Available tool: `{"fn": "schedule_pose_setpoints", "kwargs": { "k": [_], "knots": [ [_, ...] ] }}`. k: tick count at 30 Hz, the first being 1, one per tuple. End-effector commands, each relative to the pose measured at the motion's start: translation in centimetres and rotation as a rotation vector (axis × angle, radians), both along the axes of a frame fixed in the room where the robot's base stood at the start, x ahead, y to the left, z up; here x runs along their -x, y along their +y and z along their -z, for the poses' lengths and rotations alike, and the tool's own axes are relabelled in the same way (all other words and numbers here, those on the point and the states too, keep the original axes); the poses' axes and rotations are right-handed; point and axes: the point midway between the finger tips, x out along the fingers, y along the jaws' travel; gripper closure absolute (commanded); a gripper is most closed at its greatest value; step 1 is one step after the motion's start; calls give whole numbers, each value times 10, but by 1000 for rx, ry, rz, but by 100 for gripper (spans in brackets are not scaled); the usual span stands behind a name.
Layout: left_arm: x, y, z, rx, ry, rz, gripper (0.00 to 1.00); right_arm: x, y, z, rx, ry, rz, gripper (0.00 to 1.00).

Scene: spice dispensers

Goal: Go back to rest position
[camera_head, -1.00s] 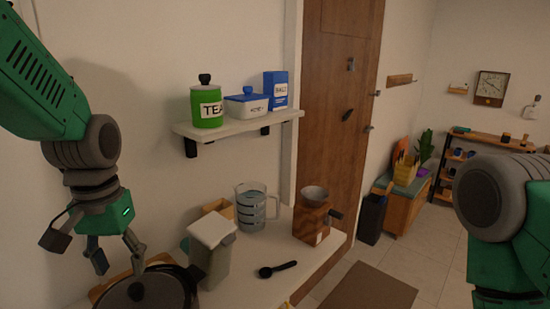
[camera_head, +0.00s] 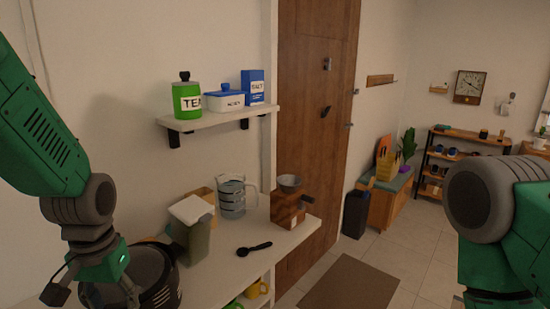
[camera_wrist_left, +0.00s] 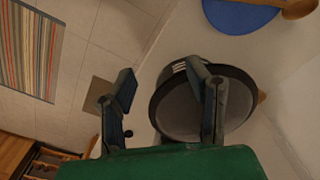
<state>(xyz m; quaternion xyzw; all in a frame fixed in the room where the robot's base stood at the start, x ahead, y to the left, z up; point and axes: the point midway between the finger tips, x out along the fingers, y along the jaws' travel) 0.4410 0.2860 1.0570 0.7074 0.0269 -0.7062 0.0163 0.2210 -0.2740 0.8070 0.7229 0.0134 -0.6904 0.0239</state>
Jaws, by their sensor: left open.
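My left gripper (camera_head: 110,294) hangs at the lower left of the head view, in front of the dark pot (camera_head: 160,280).
On the counter (camera_head: 228,265) stand a lidded canister (camera_head: 193,230), a measuring jug (camera_head: 232,198), a grinder (camera_head: 287,205) and a black spoon (camera_head: 254,249). A wall shelf (camera_head: 220,117) above holds a green tea tin (camera_head: 187,100). Open floor lies to the right.

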Motion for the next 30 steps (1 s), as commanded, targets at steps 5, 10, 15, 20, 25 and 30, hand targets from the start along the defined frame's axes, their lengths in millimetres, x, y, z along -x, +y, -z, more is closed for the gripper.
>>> {"fn": "schedule_pose_setpoints", "kwargs": {
  "k": [5,10,15,20,25,30],
  "knots": [
    [19,1,67,-16,3,14,56,0,-1,16,1,1,1,61],
    [52,8,156,-25,5,36,56,1,-1,36,1,1,1,61],
    [121,12,266,-19,-1,73,56,1,-1,66,1,1,1,61],
    [186,8,328,0,-20,100,56,1,-1,88,0,1,1,61],
    [220,2,349,13,-38,112,56,1,-1,96,0,1,1,61],
    [224,0,350,13,-45,114,56,1,-1,96,1,1,1,61]
  ]
}}
